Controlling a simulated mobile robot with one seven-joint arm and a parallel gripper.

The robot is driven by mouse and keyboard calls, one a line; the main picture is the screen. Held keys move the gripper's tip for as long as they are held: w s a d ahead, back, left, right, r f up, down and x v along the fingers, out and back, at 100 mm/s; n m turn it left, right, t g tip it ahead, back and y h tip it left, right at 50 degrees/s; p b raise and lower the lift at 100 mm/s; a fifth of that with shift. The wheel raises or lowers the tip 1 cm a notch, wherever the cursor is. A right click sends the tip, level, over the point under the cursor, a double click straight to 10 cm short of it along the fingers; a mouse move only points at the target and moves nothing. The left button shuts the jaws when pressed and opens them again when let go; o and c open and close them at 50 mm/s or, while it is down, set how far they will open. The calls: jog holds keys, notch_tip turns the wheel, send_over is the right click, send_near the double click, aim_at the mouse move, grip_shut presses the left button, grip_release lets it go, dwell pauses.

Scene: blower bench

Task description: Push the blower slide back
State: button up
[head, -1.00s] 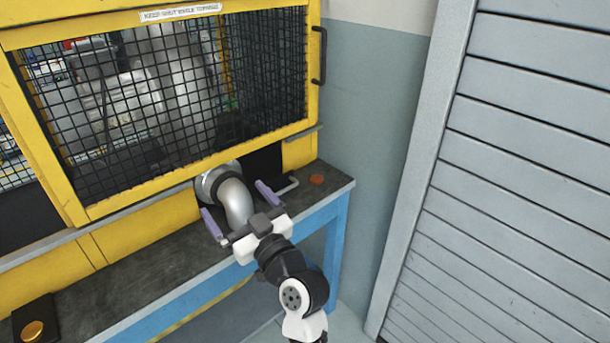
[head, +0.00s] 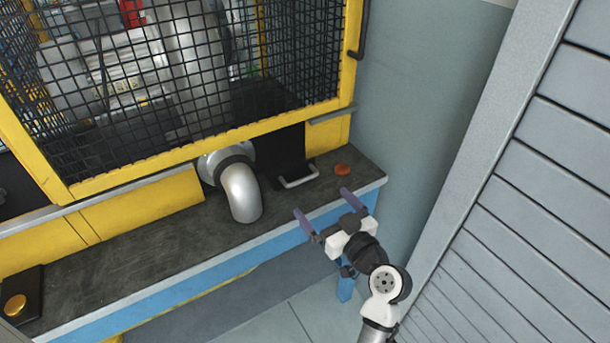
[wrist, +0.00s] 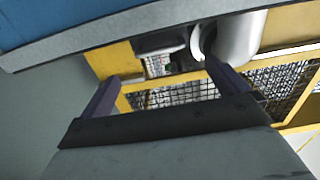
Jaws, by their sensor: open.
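What looks like the blower slide is a dark plate (head: 272,152) with a silver U-shaped handle (head: 299,178) at its front, in an opening under the yellow guard. The handle sticks out over the bench top. My gripper (head: 323,204) is open and empty, in front of the handle and to its right, near the bench's front edge and apart from the handle. In the wrist view my gripper's fingers (wrist: 162,72) are spread, with a dark part (wrist: 165,38) beyond them that may be the slide.
A silver elbow pipe (head: 241,192) comes out beside the slide on the left; it also shows in the wrist view (wrist: 240,38). An orange button (head: 342,170) sits right of the handle. A black box with a yellow button (head: 15,304) lies far left. A slatted shutter (head: 510,200) stands at right.

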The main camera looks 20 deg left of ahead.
aim_at(303, 180)
jog(key=p+x, duration=0.2)
jog(key=x, duration=0.8)
jog(key=shift+w+p, duration=0.1)
jog(key=shift+p, duration=0.2)
jog(key=c, duration=1.2)
jog(key=shift+o, duration=0.2)
jog(key=shift+b+x, duration=0.8)
jog(key=shift+x, duration=0.95)
jog(key=o, duration=1.2)
jog(key=shift+d, duration=0.1)
jog(key=shift+c, duration=0.2)
jog(key=shift+d, duration=0.1)
